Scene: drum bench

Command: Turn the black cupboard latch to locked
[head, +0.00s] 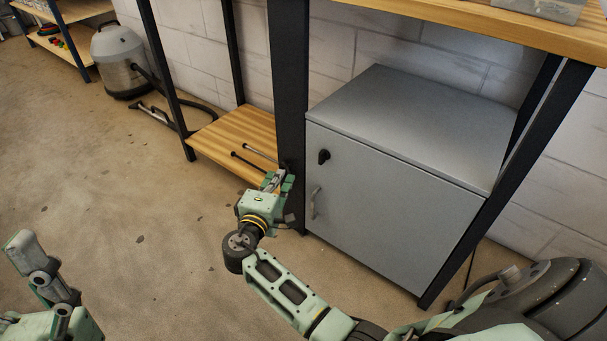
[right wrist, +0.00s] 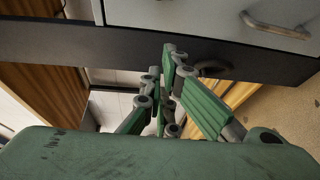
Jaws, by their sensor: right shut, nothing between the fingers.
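A grey cupboard (head: 390,200) stands under the bench with its door shut. Its black latch (head: 323,156) sits at the upper left of the door, above a metal handle (head: 315,203). My right gripper (head: 279,179) is shut and empty, in front of the dark bench leg, to the left of the latch and lower than it, apart from it. In the right wrist view the fingers of my right gripper (right wrist: 170,75) show near the dark leg, with the handle (right wrist: 275,25) at the upper right. The latch is not clearly seen there. Part of my left arm shows at the lower left; its fingertips cannot be made out.
The dark bench leg (head: 289,90) stands just left of the cupboard. A low wooden shelf (head: 235,140) with dark rods lies behind my right gripper. A vacuum cleaner (head: 120,65) stands at the back left. The floor (head: 140,215) in front is clear.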

